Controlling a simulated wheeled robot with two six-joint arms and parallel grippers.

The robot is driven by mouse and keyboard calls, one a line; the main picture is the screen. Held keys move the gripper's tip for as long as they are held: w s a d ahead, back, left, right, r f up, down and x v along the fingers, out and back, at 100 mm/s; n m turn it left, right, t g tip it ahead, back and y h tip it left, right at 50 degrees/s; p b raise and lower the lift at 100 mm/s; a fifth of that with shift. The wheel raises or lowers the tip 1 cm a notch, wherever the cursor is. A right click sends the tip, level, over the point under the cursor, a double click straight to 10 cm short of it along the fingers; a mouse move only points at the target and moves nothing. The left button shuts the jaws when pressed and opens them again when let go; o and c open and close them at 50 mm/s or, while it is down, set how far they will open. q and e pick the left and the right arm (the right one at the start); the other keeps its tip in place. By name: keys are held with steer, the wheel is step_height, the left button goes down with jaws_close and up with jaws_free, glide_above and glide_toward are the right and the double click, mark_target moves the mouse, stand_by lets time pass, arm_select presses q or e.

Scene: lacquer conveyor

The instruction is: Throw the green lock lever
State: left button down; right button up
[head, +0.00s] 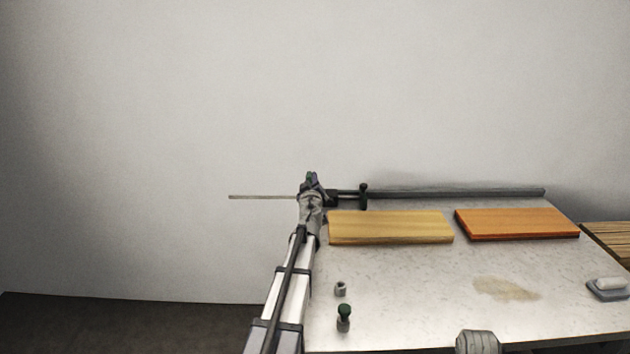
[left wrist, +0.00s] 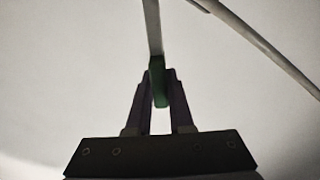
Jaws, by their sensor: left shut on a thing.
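The green lock lever (head: 310,176) is at the back left corner of the table, mostly covered by my gripper. In the left wrist view its green grip (left wrist: 158,82) sits between the two fingers, with a pale flat bar running up from it. My left gripper (head: 311,181) is shut on this green grip. A dark fitting with a dark upright knob (head: 363,194) stands just right of the gripper.
A yellow board (head: 390,227) and an orange board (head: 517,223) lie along the back of the table (head: 420,290). A grey rail (head: 460,192) runs behind them. A thin rod (head: 260,197) sticks out left. A green-topped piece (head: 344,317) and a small grey piece (head: 340,288) stand near the front left.

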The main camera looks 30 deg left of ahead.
arm_select(q)
steer(key=shift+s+a+f+n, duration=0.1)
steer(key=shift+s+n, duration=0.05)
steer(key=shift+n, duration=0.15)
steer(key=c, duration=0.8)
jaws_free()
steer(key=v, duration=0.7)
steer(key=shift+s, duration=0.35)
